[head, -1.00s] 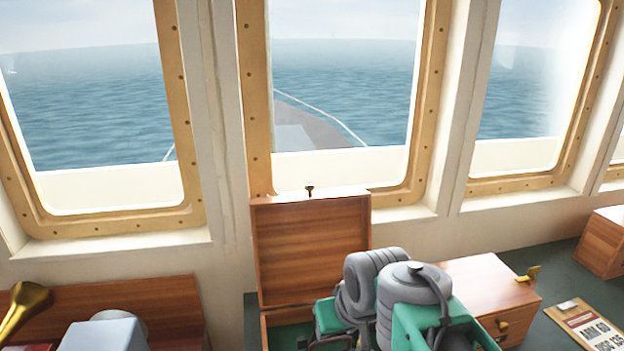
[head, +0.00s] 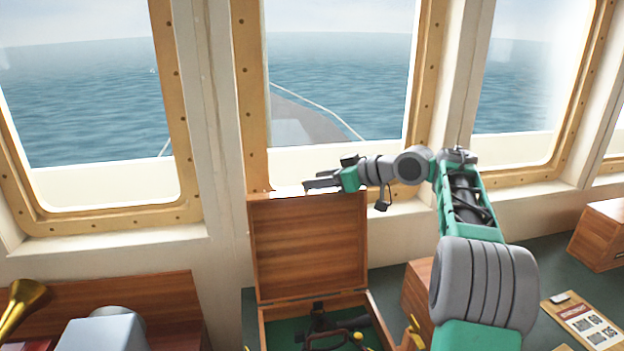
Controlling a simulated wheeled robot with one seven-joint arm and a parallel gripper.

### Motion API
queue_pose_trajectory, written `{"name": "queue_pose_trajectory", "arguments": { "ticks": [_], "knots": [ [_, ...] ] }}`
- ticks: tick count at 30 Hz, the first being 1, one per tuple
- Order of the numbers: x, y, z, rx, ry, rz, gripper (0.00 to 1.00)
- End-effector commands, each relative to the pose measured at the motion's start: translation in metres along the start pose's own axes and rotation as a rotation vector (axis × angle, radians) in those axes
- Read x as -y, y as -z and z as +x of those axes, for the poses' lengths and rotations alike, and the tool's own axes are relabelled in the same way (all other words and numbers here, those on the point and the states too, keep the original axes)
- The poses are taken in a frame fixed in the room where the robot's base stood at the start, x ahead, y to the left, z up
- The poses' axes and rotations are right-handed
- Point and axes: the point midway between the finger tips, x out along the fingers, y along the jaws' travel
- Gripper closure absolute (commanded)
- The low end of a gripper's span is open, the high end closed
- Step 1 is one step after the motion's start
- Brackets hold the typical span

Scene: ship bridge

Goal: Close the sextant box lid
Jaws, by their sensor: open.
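The sextant box (head: 377,318) is a wooden case on the dark green counter, with a green lining. Its lid (head: 310,245) stands open, upright on the far side, near the window wall. A dark sextant (head: 335,325) lies inside the box. My gripper (head: 306,186) is at the lid's top edge, pointing left in the picture, open and holding nothing. Its fingers overlap the top edge in this view; I cannot tell whether they touch it or are behind it. My arm reaches in from the right.
A wooden box (head: 418,290) stands right of the sextant box, partly behind my arm. Another wooden box (head: 602,238) and a clipboard (head: 585,322) are further right. A brass horn (head: 22,305) and a grey box-shaped thing (head: 103,335) are at lower left. Windows stand behind the lid.

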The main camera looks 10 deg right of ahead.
Motion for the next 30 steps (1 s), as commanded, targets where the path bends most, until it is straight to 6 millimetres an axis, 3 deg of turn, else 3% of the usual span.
{"name": "queue_pose_trajectory", "arguments": {
  "ticks": [6, 13, 27, 30],
  "knots": [
    [0.0, 0.001, 0.024, 0.0, 0.0, 0.0, 0.57],
    [0.0, 0.0, 0.025, 0.0, -0.001, 0.0, 0.57],
    [0.0, 0.0, 0.025, 0.0, -0.002, 0.0, 0.96],
    [0.0, 0.0, 0.025, 0.0, -0.002, 0.0, 1.0]
  ]
}}
